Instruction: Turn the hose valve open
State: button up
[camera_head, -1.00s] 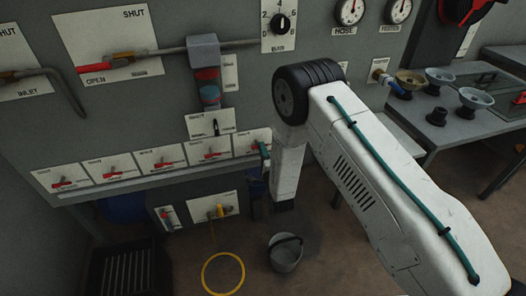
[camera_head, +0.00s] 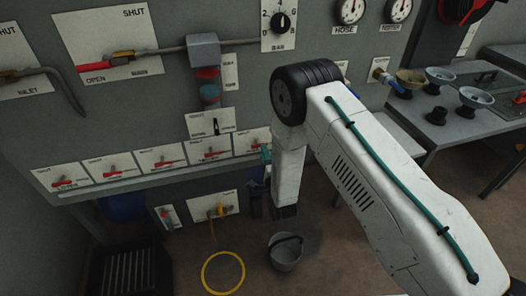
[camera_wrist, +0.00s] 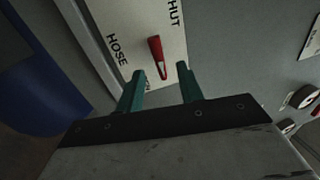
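The hose valve has a red handle (camera_wrist: 157,57) on a white plate lettered HOSE and SHUT in the wrist view. My gripper (camera_wrist: 160,72) is open, with one teal finger on each side of the handle's near end. No clear contact shows between the fingers and the handle. In the head view, my gripper (camera_head: 265,155) is at the right end of a row of valve plates, mostly hidden by my arm. The rightmost plate (camera_head: 247,141) is partly covered by my gripper.
Several similar red-handled valves (camera_head: 161,162) line the panel to the left. A grey bucket (camera_head: 285,252) and a yellow hose ring (camera_head: 223,272) lie on the floor below. A bench (camera_head: 455,118) with bowls stands at the right. A blue object (camera_wrist: 40,75) shows in the wrist view.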

jog(key=v, duration=0.5)
jog(key=shift+s, duration=0.25)
